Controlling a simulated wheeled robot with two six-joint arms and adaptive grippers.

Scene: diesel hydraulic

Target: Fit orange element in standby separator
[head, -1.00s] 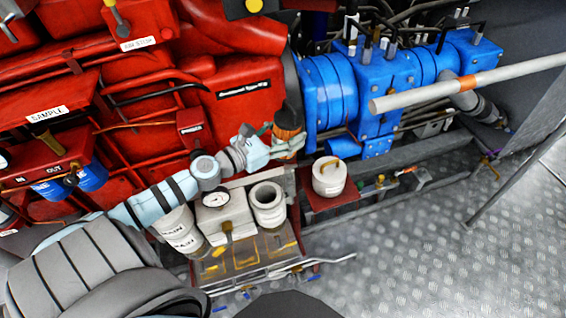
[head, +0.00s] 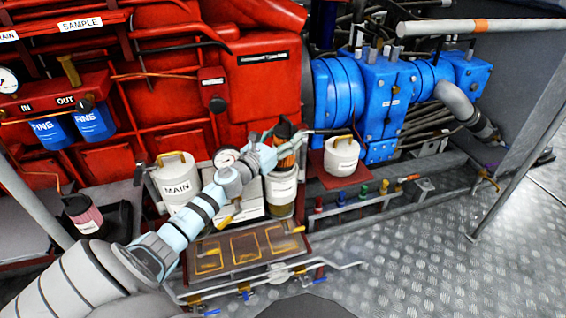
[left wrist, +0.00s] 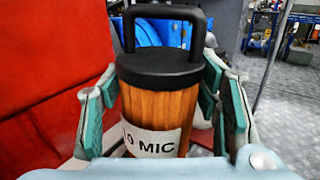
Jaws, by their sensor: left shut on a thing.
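The orange element (head: 286,152) has a black cap with a loop handle. My left gripper (head: 272,148) is shut on it and holds it upright. In the left wrist view the orange element (left wrist: 158,108) stands between the teal finger pads of my left gripper (left wrist: 165,110), with a white label reading "10 MIC". In the head view, the standby separator (head: 281,187), a white canister with a clear bowl, appears directly below the element. Whether the element's lower end is inside or above it cannot be told. My right gripper is not in view.
The MAIN separator (head: 177,182), with its lid on, stands left of my arm. A white lid (head: 341,155) with a handle sits on a red pad at right. A gauge (head: 226,157) is behind my wrist. A drip tray (head: 240,252) and valve pipes lie in front.

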